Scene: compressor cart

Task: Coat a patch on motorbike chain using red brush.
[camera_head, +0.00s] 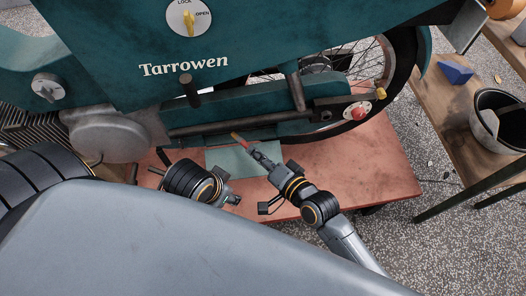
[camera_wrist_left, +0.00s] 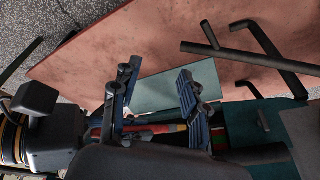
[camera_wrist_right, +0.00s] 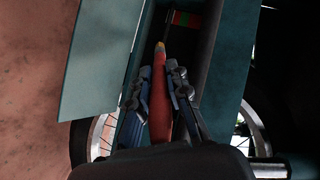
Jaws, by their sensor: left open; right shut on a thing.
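My right gripper (camera_head: 256,151) is shut on the red brush (camera_head: 237,138), which points up-left toward the motorbike's lower side. In the right wrist view the brush (camera_wrist_right: 160,95) lies between the fingers (camera_wrist_right: 157,78), its tip pointing into a dark teal-edged opening. A red and green strip (camera_wrist_right: 187,18), seemingly the chain patch, shows just beyond the tip; contact cannot be told. My left gripper (camera_head: 230,198) is low in front of the bike. In the left wrist view its fingers (camera_wrist_left: 155,78) are apart, with the red brush (camera_wrist_left: 165,128) showing beyond them. Most of the chain is hidden.
The teal motorbike (camera_head: 220,85) stands over a reddish platform (camera_head: 340,165). A pale teal panel (camera_head: 230,161) is below the brush. A wooden bench (camera_head: 440,105) at right bears a black-rimmed bucket (camera_head: 484,128) and a blue block (camera_head: 455,72). Speckled floor is open at lower right.

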